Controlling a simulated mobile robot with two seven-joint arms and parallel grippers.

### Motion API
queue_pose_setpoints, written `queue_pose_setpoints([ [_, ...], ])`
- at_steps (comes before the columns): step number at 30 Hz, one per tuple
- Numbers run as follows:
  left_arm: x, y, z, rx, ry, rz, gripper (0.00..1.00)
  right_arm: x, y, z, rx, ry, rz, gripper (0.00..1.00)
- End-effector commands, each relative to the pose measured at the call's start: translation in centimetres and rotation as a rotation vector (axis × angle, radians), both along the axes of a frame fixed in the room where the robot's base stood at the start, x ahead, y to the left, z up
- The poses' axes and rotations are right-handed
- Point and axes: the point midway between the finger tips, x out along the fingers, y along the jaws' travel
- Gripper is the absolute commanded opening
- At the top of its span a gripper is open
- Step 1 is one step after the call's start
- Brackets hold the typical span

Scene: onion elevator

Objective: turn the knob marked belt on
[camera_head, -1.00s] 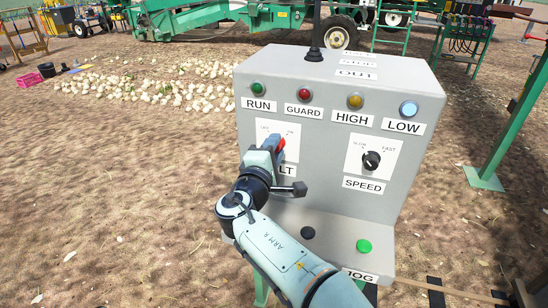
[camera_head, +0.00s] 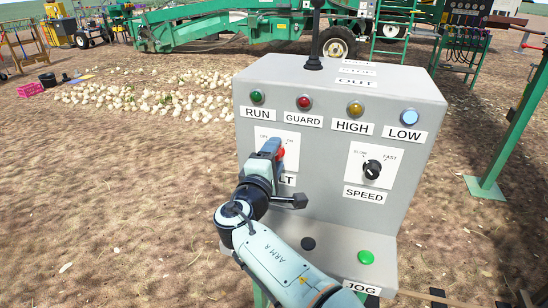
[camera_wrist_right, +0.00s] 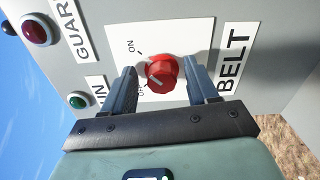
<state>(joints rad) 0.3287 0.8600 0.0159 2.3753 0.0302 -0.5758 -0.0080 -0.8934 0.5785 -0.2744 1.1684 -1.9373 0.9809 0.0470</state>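The red belt knob (camera_wrist_right: 163,73) sits on a white plate (camera_wrist_right: 185,35) marked ON and OFF, beside the label BELT (camera_wrist_right: 233,62). Its pale pointer line appears turned toward OFF. My right gripper (camera_wrist_right: 162,85) is open, with one finger on each side of the knob. A gap shows between the left finger and the knob; I cannot tell whether the right finger touches. In the head view my right gripper (camera_head: 269,150) covers much of the plate, and a bit of the red knob (camera_head: 281,153) shows beside it. My left gripper is not in view.
The grey control box (camera_head: 320,215) also carries a black speed knob (camera_head: 372,169), several lamps on top, a green button (camera_head: 366,257) and a black button (camera_head: 308,243). A black stalk (camera_head: 314,45) stands on its top. Open soil lies to the left.

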Motion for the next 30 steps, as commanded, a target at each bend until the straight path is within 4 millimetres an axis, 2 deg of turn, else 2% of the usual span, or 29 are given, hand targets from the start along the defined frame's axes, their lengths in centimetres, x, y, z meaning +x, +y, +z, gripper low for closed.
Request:
queue_pose_setpoints([
  [4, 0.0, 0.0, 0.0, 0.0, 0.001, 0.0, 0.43, -0.3, 0.2, -0.1, -0.001, 0.001, 0.002, 0.58],
  [7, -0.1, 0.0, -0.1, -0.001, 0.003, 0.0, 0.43, -1.2, 0.6, -0.1, 0.0, 0.003, 0.005, 0.58],
  [21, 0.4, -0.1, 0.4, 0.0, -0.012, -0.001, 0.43, -10.6, 3.5, 0.1, 0.0, -0.001, 0.004, 0.58],
  [25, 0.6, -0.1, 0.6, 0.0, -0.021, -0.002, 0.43, -12.0, 4.0, 0.0, 0.001, 0.0, 0.002, 0.58],
  [30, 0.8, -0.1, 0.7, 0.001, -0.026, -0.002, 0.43, -12.7, 4.1, 0.0, 0.0, 0.0, -0.001, 0.58],
])
